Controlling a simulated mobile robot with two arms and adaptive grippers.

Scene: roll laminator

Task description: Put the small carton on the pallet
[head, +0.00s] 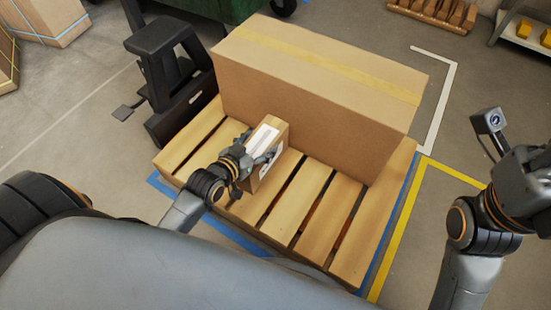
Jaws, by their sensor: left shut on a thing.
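The small carton (274,137) is brown with a white label. It is held upright over the near left part of the wooden pallet (318,212), in front of a large carton. My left gripper (264,158) is shut on it from the near side, with the fingers across its face. I cannot tell whether the carton's bottom touches the slats. My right gripper (503,143) is at the right edge, away from the pallet and partly cut off; its fingers do not show clearly.
A large taped carton (310,110) fills the back of the pallet. Bare slats lie in front and to the right. A black pallet truck (165,65) stands at the left. Blue and yellow floor lines (402,225) run along the pallet's right side.

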